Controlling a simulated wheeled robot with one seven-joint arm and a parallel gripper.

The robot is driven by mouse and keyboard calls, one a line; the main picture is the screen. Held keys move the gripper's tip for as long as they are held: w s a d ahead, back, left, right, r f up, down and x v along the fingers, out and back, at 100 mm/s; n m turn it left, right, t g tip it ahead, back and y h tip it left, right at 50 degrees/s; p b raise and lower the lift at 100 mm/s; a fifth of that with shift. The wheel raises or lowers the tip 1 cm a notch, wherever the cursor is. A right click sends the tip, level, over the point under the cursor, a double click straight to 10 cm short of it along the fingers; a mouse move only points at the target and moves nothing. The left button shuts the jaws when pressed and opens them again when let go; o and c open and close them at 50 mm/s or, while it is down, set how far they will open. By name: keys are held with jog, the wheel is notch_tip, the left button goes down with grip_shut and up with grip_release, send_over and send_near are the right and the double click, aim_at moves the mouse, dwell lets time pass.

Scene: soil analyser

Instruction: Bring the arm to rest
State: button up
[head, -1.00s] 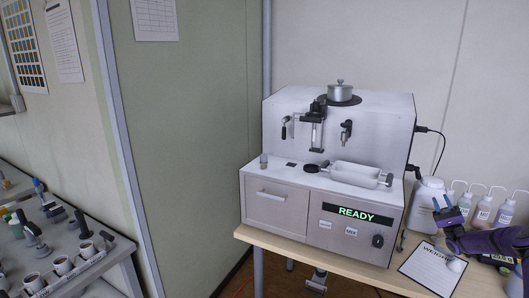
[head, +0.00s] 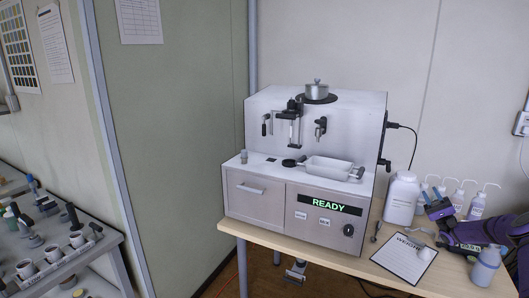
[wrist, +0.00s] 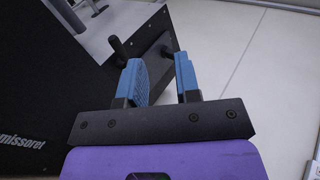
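My gripper (head: 438,203), with blue fingertips on a purple arm, is at the right of the head view, over the table's right part near the wash bottles. In the wrist view my gripper (wrist: 162,78) is open, with a clear gap between its two blue fingers and nothing held. Behind the fingers is a dark panel with a black knob; I cannot tell whether a finger touches it. The white soil analyser (head: 260,205) stands to the left of my gripper, its display (head: 331,203) reading READY.
A white jar (head: 402,200) and several wash bottles (head: 474,205) stand close to my gripper. A clipboard sheet (head: 402,258) lies on the table (head: 345,262), with a grey-blue bottle (head: 485,268) at right. A rack with cups (head: 50,268) is at far left.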

jog(key=w+a+r+n+g+y, duration=0.1)
jog(key=w+a+r+n+g, duration=0.3)
jog(key=a+r+g, duration=0.65)
jog(key=s+a+r+n+g+h, duration=0.1)
jog(key=s+a+r+g+h, duration=0.25)
jog(key=a, duration=0.55)
jog(key=s+a+r+n+g+h, duration=0.1)
jog(key=s+a+r+g+h, duration=0.15)
jog(key=a+r, duration=0.45)
jog(key=s+a+r+n+g+h, duration=0.1)
jog(key=s+a+r+g+h, duration=0.2)
jog(key=a, duration=0.9)
jog(key=s+a+r+h, duration=0.2)
jog(key=s+h, duration=0.1)
jog(key=s, duration=0.3)
jog(key=s+a+r+n+t+h, duration=0.1)
jog(key=s+a+r+h, duration=0.1)
jog(key=s, duration=0.5)
jog(key=s+a+r+h, duration=0.2)
jog(key=s+h, duration=0.1)
jog(key=s, duration=0.3)
jog(key=s+d+n+t+h, duration=0.1)
jog(key=s+d+t+h, duration=0.1)
jog(key=s, duration=0.9)
jog(key=s+d+f+t+h, duration=0.1)
jog(key=s+t+h, duration=0.2)
jog(key=s, duration=0.8)
jog(key=shift+s+d+n+h, duration=0.4)
